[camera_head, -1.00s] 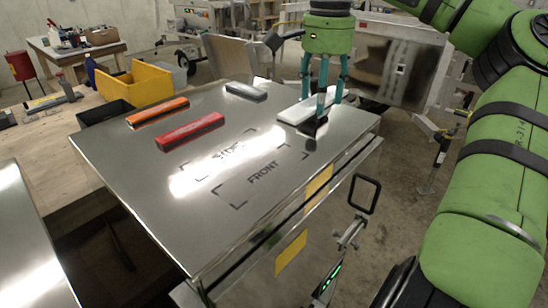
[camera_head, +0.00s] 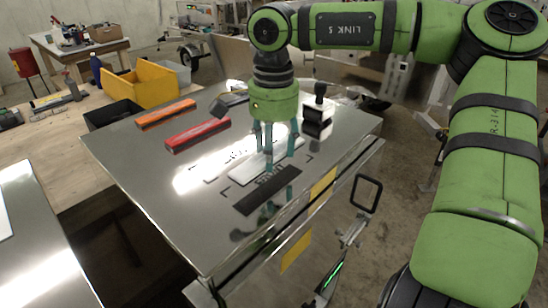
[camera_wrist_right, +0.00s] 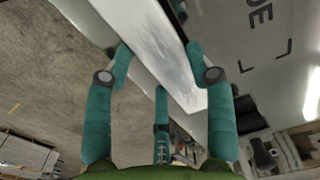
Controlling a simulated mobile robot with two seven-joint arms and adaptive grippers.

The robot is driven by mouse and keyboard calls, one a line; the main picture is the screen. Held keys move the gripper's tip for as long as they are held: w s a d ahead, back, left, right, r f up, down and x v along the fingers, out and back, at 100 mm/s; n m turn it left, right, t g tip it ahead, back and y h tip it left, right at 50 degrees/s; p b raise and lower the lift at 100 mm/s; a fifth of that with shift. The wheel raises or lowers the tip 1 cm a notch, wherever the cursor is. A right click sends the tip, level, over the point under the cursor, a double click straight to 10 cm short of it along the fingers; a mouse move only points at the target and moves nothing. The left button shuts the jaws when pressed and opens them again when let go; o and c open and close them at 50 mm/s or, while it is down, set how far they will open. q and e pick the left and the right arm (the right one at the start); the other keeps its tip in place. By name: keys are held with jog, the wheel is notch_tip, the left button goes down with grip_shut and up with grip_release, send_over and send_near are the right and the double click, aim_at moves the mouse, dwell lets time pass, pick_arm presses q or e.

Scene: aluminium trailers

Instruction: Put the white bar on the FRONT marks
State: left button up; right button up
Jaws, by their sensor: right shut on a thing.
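My right gripper (camera_head: 275,150) is shut on the white bar (camera_head: 248,168) over the metal trailer top. In the right wrist view the white bar (camera_wrist_right: 165,45) runs diagonally between the fingers of the right gripper (camera_wrist_right: 160,65). The white bar hangs near the FRONT marks (camera_head: 226,192), of which a corner bracket shows. A dark patch with lettering (camera_head: 268,190) covers much of that area; I cannot tell whether it is a shadow or reflection. Part of the SIDE lettering (camera_wrist_right: 260,15) shows in the wrist view. I cannot tell the bar's height above the surface. My left gripper is out of view.
A red bar (camera_head: 198,134) and an orange bar (camera_head: 166,113) lie on the trailer top (camera_head: 150,180), left of the gripper. A black knobbed object (camera_head: 317,122) stands close to its right. A yellow bin (camera_head: 140,82) stands on the wooden bench behind. The trailer's front left top is clear.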

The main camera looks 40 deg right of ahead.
aim_at(275, 156)
notch_tip(275, 156, down, 3)
jog(key=shift+d+f+p, duration=0.1)
jog(key=shift+f+p, duration=0.05)
jog(key=shift+p, duration=0.3)
jog(key=shift+f, duration=0.2)
jog(key=o, duration=1.2)
jog(key=shift+c, duration=0.2)
jog(key=shift+r, duration=0.1)
jog(key=shift+r, duration=0.25)
notch_tip(275, 156, up, 12)
jog(key=b, duration=0.1)
jog(key=shift+f+b, duration=0.15)
jog(key=shift+b, duration=0.15)
